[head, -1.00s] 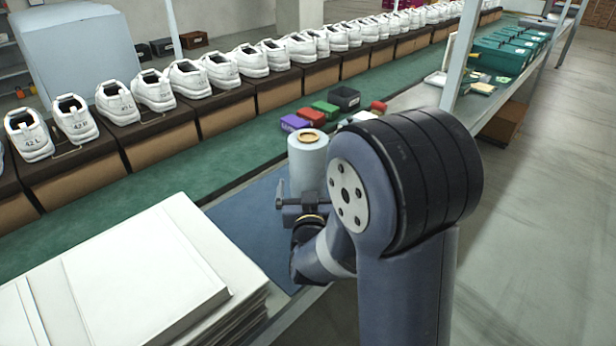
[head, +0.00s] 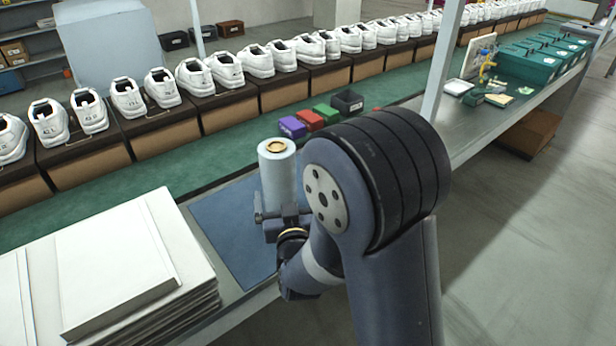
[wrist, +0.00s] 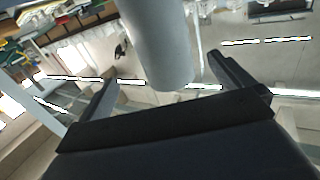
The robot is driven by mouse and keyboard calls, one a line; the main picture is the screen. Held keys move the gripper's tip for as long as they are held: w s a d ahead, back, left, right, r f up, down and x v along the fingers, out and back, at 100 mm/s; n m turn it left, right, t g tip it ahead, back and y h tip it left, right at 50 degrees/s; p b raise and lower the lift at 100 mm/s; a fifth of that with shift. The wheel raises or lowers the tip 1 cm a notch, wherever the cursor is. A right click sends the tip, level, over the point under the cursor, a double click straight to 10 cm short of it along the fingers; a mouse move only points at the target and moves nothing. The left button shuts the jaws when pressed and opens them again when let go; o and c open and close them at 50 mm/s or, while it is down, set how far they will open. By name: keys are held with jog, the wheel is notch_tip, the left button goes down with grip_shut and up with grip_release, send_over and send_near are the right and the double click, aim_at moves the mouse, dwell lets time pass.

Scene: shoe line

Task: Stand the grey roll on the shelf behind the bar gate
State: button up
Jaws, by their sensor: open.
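The grey roll (head: 278,172) is a pale grey cylinder with a tan ring in its top. It stands upright over the blue mat (head: 225,232) on the bench, its foot partly hidden by my gripper. My gripper (head: 282,218) is at the near side of the roll's lower part. In the wrist view the roll (wrist: 160,45) fills the space between the two spread fingers (wrist: 168,80), with gaps showing beside it. The gripper is open. A shelf unit (head: 25,62) stands at the far left. I cannot make out the bar gate.
A stack of white boards (head: 125,265) lies left of the mat. Small purple (head: 291,127), red and green boxes lie beyond the roll. White shoes on brown boxes line the green belt (head: 200,155). A pale post (head: 437,70) rises at the right.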

aim_at(280, 181)
jog(key=shift+w+a, duration=0.1)
jog(key=shift+w, duration=0.15)
jog(key=w, duration=0.3)
jog(key=w+a, duration=0.1)
jog(key=w, duration=0.1)
jog(key=shift+p, duration=0.4)
jog(key=shift+w+a+r+p, duration=0.15)
jog(key=shift+w+p, duration=0.2)
jog(key=shift+w, duration=1)
jog(key=shift+w+a+p, duration=0.1)
jog(key=shift+w+p, duration=0.25)
jog(key=shift+w, duration=0.95)
jog(key=shift+c, duration=0.2)
jog(key=shift+r, duration=0.1)
jog(key=c, duration=1.9)
